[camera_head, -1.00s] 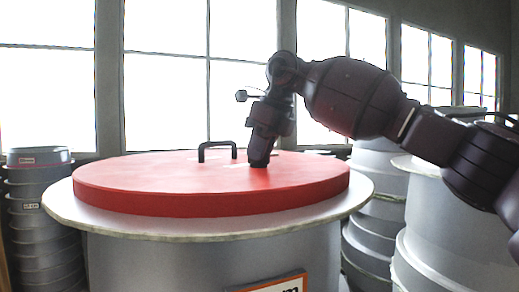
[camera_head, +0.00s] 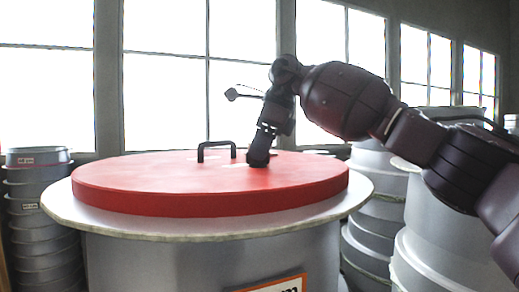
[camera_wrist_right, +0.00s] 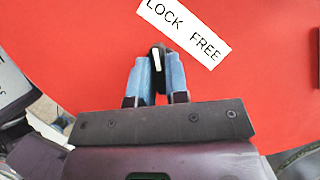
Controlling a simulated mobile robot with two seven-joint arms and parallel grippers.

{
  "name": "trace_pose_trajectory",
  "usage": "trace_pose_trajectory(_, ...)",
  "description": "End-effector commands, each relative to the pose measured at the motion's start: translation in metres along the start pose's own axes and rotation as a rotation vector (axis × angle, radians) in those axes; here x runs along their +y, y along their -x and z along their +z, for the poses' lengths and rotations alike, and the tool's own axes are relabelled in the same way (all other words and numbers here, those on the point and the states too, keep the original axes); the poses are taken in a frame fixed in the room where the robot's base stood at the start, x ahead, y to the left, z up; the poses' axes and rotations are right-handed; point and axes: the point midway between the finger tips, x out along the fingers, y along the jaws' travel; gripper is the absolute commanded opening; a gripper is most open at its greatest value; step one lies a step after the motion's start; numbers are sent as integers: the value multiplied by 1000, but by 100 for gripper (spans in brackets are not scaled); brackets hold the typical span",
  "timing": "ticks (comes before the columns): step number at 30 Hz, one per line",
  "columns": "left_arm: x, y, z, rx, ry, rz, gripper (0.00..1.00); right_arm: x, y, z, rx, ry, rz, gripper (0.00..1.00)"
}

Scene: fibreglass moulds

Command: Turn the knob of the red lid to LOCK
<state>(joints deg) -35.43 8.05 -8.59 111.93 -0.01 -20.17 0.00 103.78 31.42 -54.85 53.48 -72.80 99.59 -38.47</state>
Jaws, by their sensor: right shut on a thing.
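The red lid (camera_head: 150,182) lies flat on a large grey drum and fills most of the right wrist view (camera_wrist_right: 60,40). Its knob (camera_wrist_right: 157,56) is dark with a white pointer mark and stands between my right fingers. A white label (camera_wrist_right: 183,30) reading LOCK FREE lies just beyond the knob. The white mark points up the picture, toward the LOCK end. My right gripper (camera_wrist_right: 158,75) has its blue fingers shut on the knob, one on each side. In the head view my right gripper (camera_head: 259,160) reaches down to the lid and hides the knob. My left gripper is not in view.
A black handle (camera_head: 217,145) rises from the lid left of my right gripper. The drum's pale rim (camera_head: 190,231) sticks out around the lid. Stacked grey moulds stand at the left (camera_head: 36,220) and right (camera_head: 375,225). Large windows are behind.

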Motion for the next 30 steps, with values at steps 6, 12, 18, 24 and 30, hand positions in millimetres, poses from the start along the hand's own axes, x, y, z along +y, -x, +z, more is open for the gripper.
trace_pose_trajectory(6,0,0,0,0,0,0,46,0,0,1,0,4,0,0)
trace_pose_trajectory(12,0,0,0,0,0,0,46,0,0,1,0,4,0,22)
trace_pose_trajectory(18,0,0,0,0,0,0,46,0,0,0,1,3,0,40)
trace_pose_trajectory(24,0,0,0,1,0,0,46,0,1,0,0,2,0,40)
trace_pose_trajectory(30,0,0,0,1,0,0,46,0,18,1,0,0,-3,40)
